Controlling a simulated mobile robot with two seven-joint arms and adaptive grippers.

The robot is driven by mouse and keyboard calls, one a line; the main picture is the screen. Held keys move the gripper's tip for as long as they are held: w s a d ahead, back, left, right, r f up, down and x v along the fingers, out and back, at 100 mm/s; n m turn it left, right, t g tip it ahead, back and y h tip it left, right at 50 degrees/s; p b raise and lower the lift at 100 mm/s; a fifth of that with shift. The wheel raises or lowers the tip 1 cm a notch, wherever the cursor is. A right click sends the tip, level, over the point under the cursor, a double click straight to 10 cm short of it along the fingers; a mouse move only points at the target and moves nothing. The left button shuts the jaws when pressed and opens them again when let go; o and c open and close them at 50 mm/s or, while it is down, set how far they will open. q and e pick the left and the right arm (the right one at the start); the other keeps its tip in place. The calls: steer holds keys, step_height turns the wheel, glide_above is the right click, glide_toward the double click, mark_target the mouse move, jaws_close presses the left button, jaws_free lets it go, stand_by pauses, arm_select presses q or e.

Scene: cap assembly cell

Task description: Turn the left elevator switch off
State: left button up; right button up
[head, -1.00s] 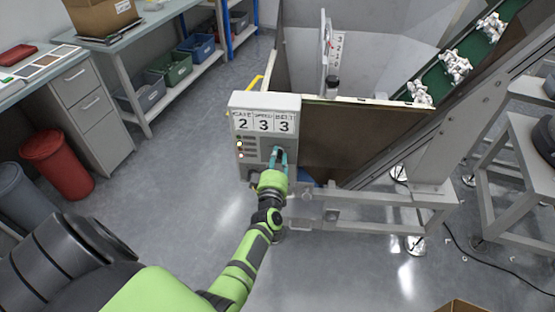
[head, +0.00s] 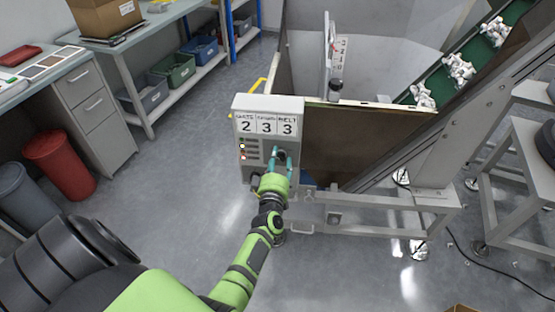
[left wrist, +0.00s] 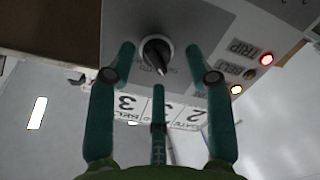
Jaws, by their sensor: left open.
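The switch is a dark round knob with a pale pointer mark (left wrist: 157,54) on a grey control box (head: 240,106). In the head view the knob (head: 280,155) is partly covered by my fingers. My left gripper (head: 280,160) is in front of the box, with its teal fingers open around the knob. In the left wrist view the gripper (left wrist: 160,62) has fingers on both sides of the knob with visible gaps, and a third finger below it. The knob's label is partly hidden. My right gripper is not in view.
Number plates (head: 266,125) reading 2, 3, 3 sit at the top of the box. A green conveyor (head: 460,72) with white parts rises at the right.

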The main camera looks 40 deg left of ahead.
arm_select(q)
steer(key=v, duration=0.7)
steer(key=shift+a, duration=0.15)
